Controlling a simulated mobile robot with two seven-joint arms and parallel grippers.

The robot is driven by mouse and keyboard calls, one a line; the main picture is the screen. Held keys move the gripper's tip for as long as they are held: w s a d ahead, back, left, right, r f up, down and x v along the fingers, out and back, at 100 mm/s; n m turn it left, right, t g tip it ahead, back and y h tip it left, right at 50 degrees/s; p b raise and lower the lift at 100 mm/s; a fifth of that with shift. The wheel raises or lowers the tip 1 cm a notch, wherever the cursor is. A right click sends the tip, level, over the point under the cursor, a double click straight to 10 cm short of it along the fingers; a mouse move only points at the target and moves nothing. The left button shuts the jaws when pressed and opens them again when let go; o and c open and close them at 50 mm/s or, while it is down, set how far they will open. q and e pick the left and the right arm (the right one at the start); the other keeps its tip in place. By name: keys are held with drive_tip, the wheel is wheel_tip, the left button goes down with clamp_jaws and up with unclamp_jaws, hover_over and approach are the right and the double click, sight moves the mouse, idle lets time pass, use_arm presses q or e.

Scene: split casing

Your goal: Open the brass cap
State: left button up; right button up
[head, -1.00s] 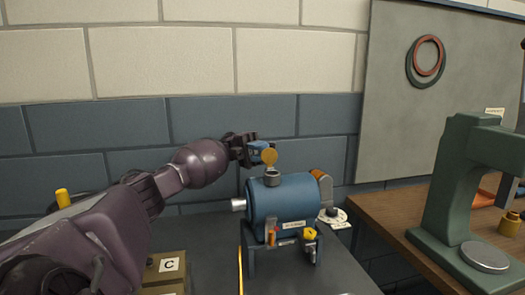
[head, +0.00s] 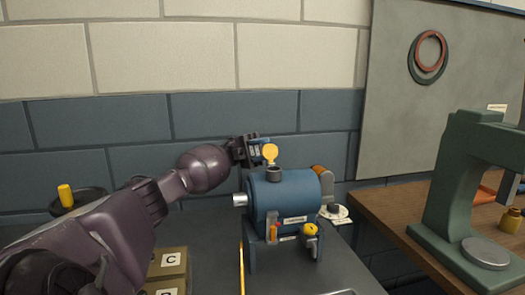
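The brass cap (head: 270,152) is a small round golden disc. It stands upright above the dark filler neck (head: 274,173) on top of the blue cylindrical casing (head: 288,199); the neck's mouth looks uncovered. My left gripper (head: 258,150) is at the cap's left side, above the casing, with its blue-tipped fingers right beside the disc. I cannot tell whether the fingers touch the cap or how far apart they are. My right gripper is not in view.
Boxes marked with letters (head: 168,262) stand at the lower left of the grey bench (head: 345,276). A green press (head: 450,190) stands on the wooden table at right. A brick wall is close behind the casing. A white round tag (head: 338,215) lies right of the casing.

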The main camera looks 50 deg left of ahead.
use_arm(q)
drive_tip(key=shift+o, duration=1)
drive_tip(key=shift+a+f, duration=0.1)
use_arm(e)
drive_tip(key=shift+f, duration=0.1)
use_arm(q)
drive_tip(key=b+v, duration=0.7)
drive_tip(key=b, duration=0.1)
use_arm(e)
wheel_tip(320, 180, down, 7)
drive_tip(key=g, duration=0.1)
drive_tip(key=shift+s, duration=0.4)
use_arm(q)
drive_tip(key=shift+a, duration=0.1)
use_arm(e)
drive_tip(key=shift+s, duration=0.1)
